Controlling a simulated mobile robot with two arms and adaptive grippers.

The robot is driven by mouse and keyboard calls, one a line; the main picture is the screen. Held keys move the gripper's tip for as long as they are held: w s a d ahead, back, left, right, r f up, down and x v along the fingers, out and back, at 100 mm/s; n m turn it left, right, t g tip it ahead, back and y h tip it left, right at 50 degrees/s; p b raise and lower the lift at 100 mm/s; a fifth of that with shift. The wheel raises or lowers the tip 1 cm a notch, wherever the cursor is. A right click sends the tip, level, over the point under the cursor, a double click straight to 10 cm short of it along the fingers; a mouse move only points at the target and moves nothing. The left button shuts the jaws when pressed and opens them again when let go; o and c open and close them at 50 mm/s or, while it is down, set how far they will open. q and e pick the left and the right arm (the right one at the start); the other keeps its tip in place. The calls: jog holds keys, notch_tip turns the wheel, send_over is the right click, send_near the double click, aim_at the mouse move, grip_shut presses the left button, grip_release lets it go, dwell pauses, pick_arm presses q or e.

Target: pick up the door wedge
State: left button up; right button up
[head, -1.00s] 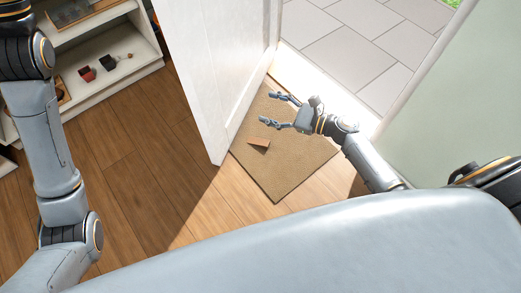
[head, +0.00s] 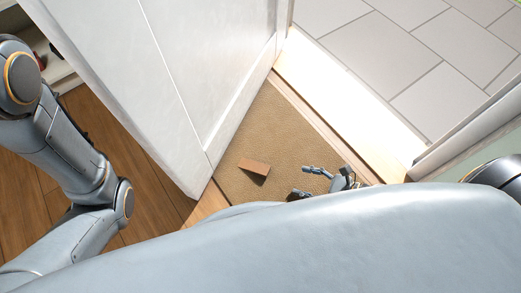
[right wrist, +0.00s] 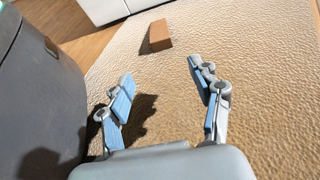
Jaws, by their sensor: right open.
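The door wedge (head: 254,167) is a small brown wooden block lying on the tan doormat (head: 285,115), near the bottom edge of the open door. In the right wrist view the wedge (right wrist: 160,35) lies beyond my fingertips, roughly in line with the gap between them. My right gripper (head: 305,182) is to the right of the wedge and apart from it, partly hidden by my own body. In the right wrist view the right gripper (right wrist: 160,80) is open, with nothing between its fingers. My left arm shows at the left, but its gripper is out of the picture.
The white door (head: 170,75) stands open just left of the mat. The doorway threshold (head: 345,100) and grey paving (head: 410,55) lie to the right. Wooden floor (head: 150,185) and part of a white shelf (head: 63,72) are at the left. The mat around the wedge is clear.

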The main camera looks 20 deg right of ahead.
aim_at(269, 171)
jog(key=shift+w+a+f, duration=0.25)
jog(key=shift+w+f, duration=0.05)
jog(key=b+x, duration=0.2)
jog(key=x, duration=0.5)
jog(key=shift+b, duration=0.35)
jog(key=x, duration=0.2)
jog(key=b+x, duration=0.1)
jog(key=x, duration=0.3)
jog(key=shift+r+b, duration=0.3)
jog(key=shift+r, duration=0.05)
jog(key=c, duration=1.3)
jog(key=shift+o, duration=0.2)
jog(key=shift+r, duration=0.1)
